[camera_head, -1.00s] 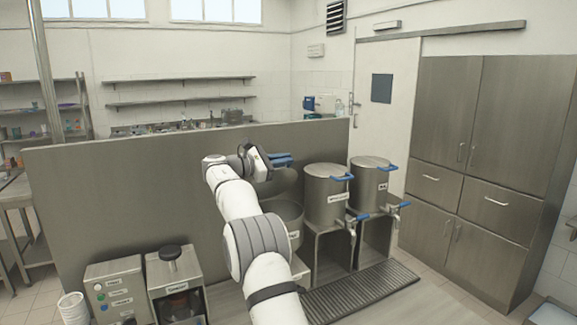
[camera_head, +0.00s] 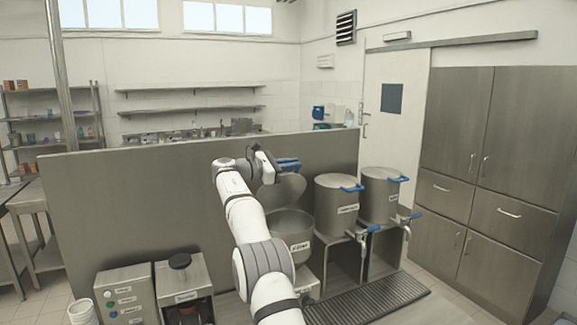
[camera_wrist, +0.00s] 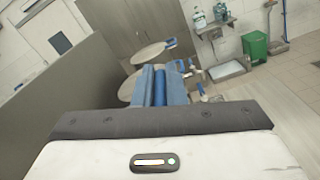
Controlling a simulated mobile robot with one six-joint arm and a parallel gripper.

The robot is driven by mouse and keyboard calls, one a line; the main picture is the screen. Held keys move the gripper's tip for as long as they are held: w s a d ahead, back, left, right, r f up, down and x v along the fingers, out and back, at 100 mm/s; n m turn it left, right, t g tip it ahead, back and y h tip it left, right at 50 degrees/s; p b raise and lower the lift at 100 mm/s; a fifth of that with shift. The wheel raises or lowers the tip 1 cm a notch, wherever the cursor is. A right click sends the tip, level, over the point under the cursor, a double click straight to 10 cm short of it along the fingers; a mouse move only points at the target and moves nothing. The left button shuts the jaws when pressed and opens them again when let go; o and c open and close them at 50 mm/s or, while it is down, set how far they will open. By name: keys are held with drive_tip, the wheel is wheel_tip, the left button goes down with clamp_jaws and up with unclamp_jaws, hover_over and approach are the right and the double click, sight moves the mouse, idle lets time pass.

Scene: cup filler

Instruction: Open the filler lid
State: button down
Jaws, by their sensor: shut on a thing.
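The filler pot (camera_head: 291,228) is the leftmost of three steel pots in the head view. Its round lid (camera_head: 284,192) stands tilted up at the back, and the pot's mouth shows below it. My gripper (camera_head: 288,164) is at the top edge of the lid, above the pot. In the wrist view my gripper (camera_wrist: 160,84) has its two blue fingers shut on a blue bar, the lid handle (camera_wrist: 159,90). The lid itself is hidden in the wrist view.
Two lidded steel pots (camera_head: 336,208) (camera_head: 381,195) with blue handles and taps stand to the right. A tall grey panel (camera_head: 150,205) stands behind. Two machines (camera_head: 126,295) (camera_head: 184,285) stand at front left. A drip grate (camera_head: 370,300) lies in front.

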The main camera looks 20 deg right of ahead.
drive_tip(key=c, duration=1.6)
unclamp_jaws()
drive_tip(key=shift+w+f, duration=0.1)
drive_tip(key=shift+o, duration=0.6)
drive_tip(key=shift+a, duration=0.1)
drive_tip(key=a+b, duration=0.1)
drive_tip(key=a, duration=0.6)
drive_tip(key=shift+a, duration=0.35)
